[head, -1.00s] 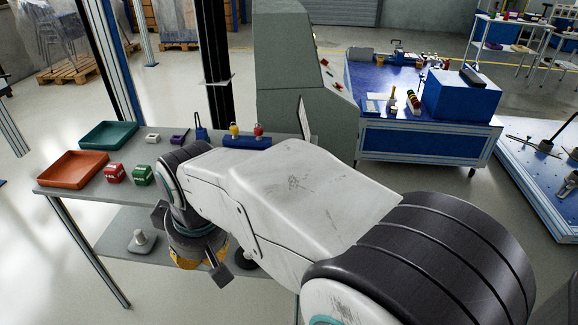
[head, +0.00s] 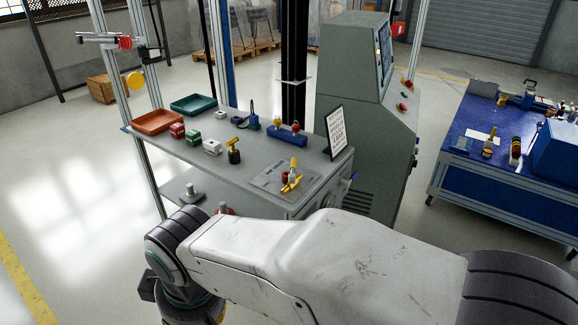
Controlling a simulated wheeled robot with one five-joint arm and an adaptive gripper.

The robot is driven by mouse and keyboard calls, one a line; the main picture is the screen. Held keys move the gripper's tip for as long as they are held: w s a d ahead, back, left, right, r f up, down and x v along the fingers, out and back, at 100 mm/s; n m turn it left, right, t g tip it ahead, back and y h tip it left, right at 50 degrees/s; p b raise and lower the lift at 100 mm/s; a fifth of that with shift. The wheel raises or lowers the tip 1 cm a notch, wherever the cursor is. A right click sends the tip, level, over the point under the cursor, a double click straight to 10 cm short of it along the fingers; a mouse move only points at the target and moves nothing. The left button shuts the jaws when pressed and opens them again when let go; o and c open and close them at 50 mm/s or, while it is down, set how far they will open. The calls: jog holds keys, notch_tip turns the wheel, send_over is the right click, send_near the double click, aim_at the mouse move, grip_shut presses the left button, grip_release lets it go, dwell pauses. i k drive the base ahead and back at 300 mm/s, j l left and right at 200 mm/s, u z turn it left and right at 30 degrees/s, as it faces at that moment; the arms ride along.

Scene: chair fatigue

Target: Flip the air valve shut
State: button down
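A small valve-like fitting with a yellow lever (head: 292,177) sits on a grey plate (head: 268,181) near the right end of the grey table. The lever's upper part stands up, and yellow parts lie low beside it. A blue handle (head: 353,177) sticks out at the table's right end. I cannot tell for certain which of these is the air valve. My gripper (head: 190,308) is at the bottom left, in front of the table and apart from both. Its fingers are cut off by the frame edge, so its opening does not show.
The table (head: 240,178) also holds an orange tray (head: 158,121), a teal tray (head: 194,104), small coloured blocks, a blue rack (head: 287,135) and an upright sign (head: 336,131). A grey console (head: 345,95) stands behind. Open floor lies to the left.

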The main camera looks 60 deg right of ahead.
aim_at(293, 167)
jog(key=k+l+u, duration=0.2)
jog(key=l+u, duration=0.25)
jog(key=k+l+u, duration=0.65)
jog(key=u, duration=0.2)
jog(key=k+l+u, duration=0.25)
jog(key=k+u, duration=0.2)
jog(key=k+l+u, duration=0.7)
jog(key=u, duration=0.2)
jog(key=k+l+u, duration=0.1)
jog(key=k+u, duration=0.8)
jog(key=k+j, duration=0.05)
